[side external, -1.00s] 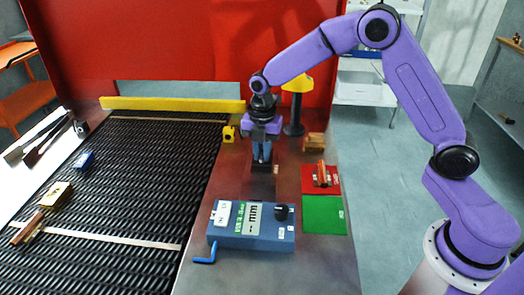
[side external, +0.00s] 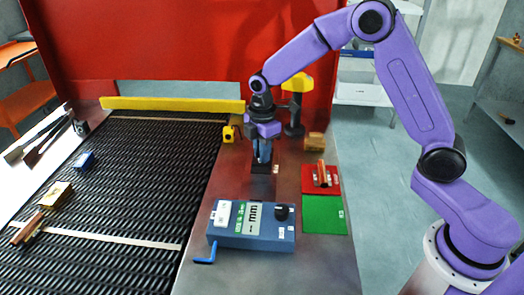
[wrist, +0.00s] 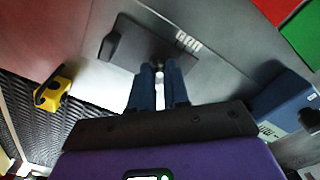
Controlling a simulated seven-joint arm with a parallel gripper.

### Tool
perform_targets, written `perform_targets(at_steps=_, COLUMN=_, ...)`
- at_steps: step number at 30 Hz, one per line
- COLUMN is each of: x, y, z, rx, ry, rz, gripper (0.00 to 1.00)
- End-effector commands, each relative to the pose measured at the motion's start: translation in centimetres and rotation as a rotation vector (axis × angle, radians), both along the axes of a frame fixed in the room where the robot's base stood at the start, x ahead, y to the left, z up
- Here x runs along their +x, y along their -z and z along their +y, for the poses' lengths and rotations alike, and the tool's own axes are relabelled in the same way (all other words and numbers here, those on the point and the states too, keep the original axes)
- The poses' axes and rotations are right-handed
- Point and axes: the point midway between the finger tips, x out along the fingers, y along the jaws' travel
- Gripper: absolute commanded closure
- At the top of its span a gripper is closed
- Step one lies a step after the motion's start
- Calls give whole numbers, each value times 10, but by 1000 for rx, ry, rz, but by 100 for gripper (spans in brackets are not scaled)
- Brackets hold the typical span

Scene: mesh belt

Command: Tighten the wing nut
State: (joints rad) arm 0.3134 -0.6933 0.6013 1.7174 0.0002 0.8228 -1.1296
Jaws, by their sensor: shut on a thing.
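A low dark block (side external: 263,169) stands on the metal bench under my gripper (side external: 262,160). The dark block also shows in the wrist view (wrist: 125,45), near the fingertips. My gripper (wrist: 160,68) points down at it, with its two blue fingers close together. The fingers are shut on a small pale piece (wrist: 159,76), apparently the wing nut, at the block. Most of the wing nut is hidden between the fingers, so its wing shape and seating cannot be told.
Red (side external: 308,188) and green (side external: 323,214) pads lie right. A yellow-topped post (side external: 296,105) is behind; a small yellow item (side external: 229,134) is left. The mesh belt (side external: 130,185) carries parts.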

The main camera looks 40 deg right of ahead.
Motion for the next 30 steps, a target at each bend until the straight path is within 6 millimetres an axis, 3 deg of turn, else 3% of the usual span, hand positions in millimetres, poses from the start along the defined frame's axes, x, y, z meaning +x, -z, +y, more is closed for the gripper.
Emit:
perform_targets(at_steps=21, x=0, y=-1, z=-1, rx=-1, ry=669, rz=0, gripper=100)
perform_targets(at_steps=30, x=0, y=-1, z=-1, rx=0, ry=868, rz=0, gripper=100)
